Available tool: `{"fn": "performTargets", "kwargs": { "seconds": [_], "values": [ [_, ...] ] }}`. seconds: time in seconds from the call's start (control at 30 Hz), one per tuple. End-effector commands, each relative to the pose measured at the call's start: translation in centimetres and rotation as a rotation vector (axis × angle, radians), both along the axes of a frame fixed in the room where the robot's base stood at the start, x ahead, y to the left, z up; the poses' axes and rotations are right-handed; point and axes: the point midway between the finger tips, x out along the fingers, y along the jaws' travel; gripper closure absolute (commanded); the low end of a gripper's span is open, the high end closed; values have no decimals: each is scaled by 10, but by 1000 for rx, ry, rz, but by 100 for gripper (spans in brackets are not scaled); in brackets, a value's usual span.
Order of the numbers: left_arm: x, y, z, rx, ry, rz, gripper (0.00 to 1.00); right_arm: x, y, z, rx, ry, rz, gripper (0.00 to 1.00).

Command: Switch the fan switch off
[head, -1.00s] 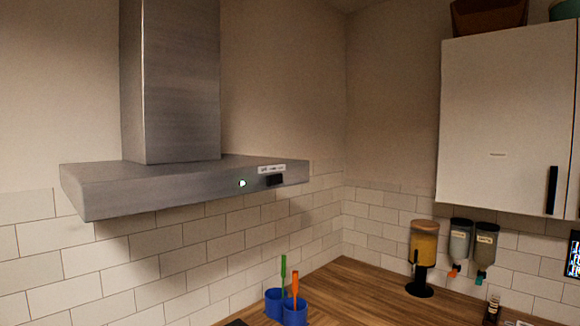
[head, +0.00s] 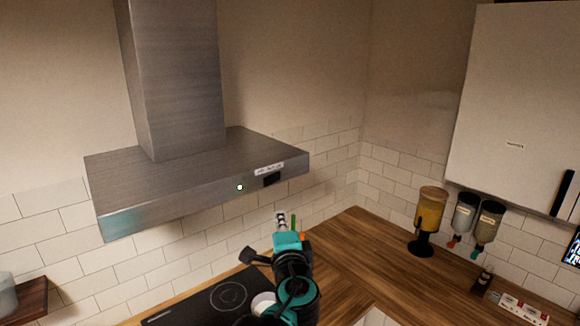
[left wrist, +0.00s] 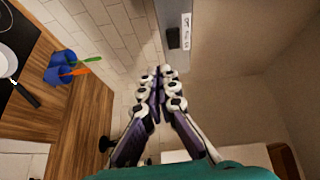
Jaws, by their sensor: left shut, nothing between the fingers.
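The fan switch (head: 271,180) is a small black rocker on the front face of the grey range hood (head: 180,185), under a white label (head: 269,169). A small pale round light (head: 240,187) sits to its left. My left gripper (head: 281,218) is raised in front of the wall, below the switch in the head view. In the left wrist view, its fingertips (left wrist: 160,72) are together and empty, pointing toward the dark switch (left wrist: 173,37) with a gap left between. The rocker's position is too small to tell. My right gripper is not in view.
A black hob (head: 215,298) lies below the hood. Dispensers (head: 430,215) stand and hang at the right, under a white cabinet (head: 515,110). The air before the hood is clear.

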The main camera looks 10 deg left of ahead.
Motion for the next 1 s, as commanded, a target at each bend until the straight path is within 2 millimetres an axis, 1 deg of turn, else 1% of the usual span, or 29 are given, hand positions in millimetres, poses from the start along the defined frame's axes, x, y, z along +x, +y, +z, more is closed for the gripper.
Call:
{"fn": "performTargets", "kwargs": {
  "seconds": [0.03,0.13,0.5,0.63,0.77,1.0],
  "values": [
    [3,-5,13,22,-7,-11,100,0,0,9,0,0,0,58],
    [7,-11,21,52,-17,-23,100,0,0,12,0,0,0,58],
    [8,-12,22,62,-21,-26,100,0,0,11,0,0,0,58],
    [14,-10,23,61,-21,-24,100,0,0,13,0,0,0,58],
    [31,-3,23,61,-20,-23,100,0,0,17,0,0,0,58],
    [80,14,24,61,-20,-21,100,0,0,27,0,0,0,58]
  ]
}}
